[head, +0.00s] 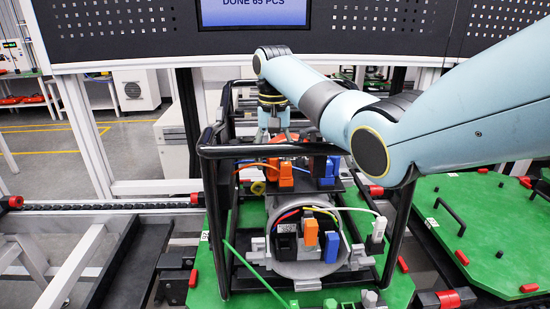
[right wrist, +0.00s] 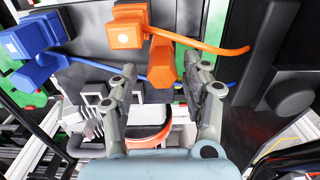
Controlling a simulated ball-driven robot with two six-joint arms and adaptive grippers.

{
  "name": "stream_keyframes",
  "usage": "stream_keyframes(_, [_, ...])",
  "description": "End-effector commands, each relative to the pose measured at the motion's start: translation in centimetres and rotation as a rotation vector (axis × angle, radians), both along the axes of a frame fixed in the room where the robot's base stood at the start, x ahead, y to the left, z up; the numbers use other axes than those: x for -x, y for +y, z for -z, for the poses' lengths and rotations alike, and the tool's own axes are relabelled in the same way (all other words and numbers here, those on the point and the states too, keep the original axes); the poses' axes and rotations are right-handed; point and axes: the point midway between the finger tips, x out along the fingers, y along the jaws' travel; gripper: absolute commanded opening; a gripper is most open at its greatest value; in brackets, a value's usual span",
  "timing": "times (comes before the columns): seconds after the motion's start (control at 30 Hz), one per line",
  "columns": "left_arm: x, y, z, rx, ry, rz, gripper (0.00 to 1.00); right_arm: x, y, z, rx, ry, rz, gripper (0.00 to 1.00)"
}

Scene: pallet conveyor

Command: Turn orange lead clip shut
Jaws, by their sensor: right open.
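An orange connector block (head: 286,174) with an orange lead stands on the upper deck of the black-framed unit. In the right wrist view an orange block (right wrist: 127,27) has the orange lead (right wrist: 213,46) running right from it. A stubby orange clip (right wrist: 162,63) juts out below the lead, just beyond and between my fingertips. I cannot tell whether they touch it. My right gripper (head: 273,133) is open behind the orange connector in the head view; its spread fingers also show in the right wrist view (right wrist: 161,84). My left gripper is out of view.
Blue connectors (head: 331,170) stand to the right of the orange one. A lower orange connector (head: 310,232) and a blue one (head: 332,247) sit at the cylinder's front. The black tube frame (head: 212,220) surrounds the unit on a green pallet (head: 395,292).

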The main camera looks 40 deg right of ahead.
Motion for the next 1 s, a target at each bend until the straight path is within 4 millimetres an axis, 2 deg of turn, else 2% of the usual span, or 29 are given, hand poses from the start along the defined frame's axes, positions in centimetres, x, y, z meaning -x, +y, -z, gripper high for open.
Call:
stream_keyframes(0.17, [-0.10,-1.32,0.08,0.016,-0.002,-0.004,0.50,0.46,0.41,1.35,0.000,-0.001,0.000,0.48])
stream_keyframes(0.43, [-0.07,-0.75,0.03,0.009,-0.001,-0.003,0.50,0.50,0.45,1.51,0.000,-0.002,0.000,0.48])
stream_keyframes(0.8, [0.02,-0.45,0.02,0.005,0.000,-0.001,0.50,0.48,0.45,1.49,0.000,-0.002,0.000,0.01])
stream_keyframes(1.0, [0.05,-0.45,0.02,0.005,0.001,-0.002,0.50,0.48,0.45,1.48,0.000,-0.002,-0.004,0.00])
